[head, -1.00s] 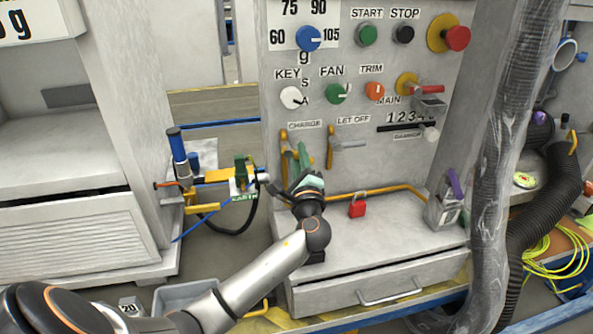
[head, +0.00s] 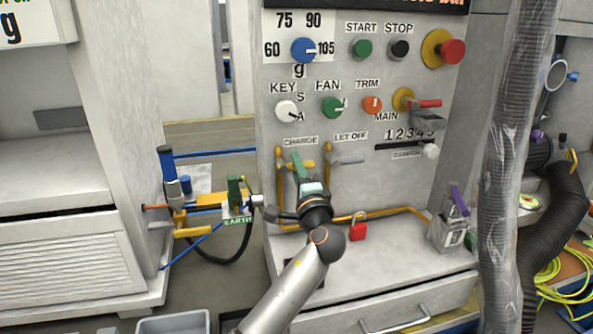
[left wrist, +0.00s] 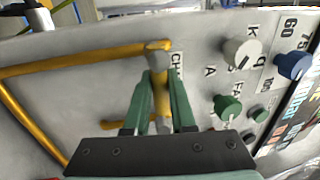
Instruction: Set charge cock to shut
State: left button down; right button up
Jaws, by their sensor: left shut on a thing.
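The charge cock (head: 307,164) is on the panel under the CHARGE label (head: 300,142), on a yellow pipe. Its yellow lever points right, across the pipe. In the left wrist view the lever (left wrist: 161,98) lies between the two green fingers of my left gripper (left wrist: 160,85), running out from the grey hub (left wrist: 158,46). My left gripper (head: 299,168) is shut on this lever, reaching up from below in the head view. The fingers and wrist hide part of the cock. My right gripper is not in view.
A red padlock (head: 357,231) sits on the ledge below. The yellow earth clamp assembly (head: 212,203) sticks out at left. Knobs, including the key switch (head: 287,111), are above.

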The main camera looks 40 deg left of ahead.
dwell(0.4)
pick_arm(q)
jog(key=c, duration=0.8)
grip_release()
jog(key=shift+o, duration=0.2)
jog(key=shift+d, duration=0.1)
jog(key=v, duration=1.2)
jog(key=shift+s, duration=0.2)
jog(key=shift+d+f, duration=0.1)
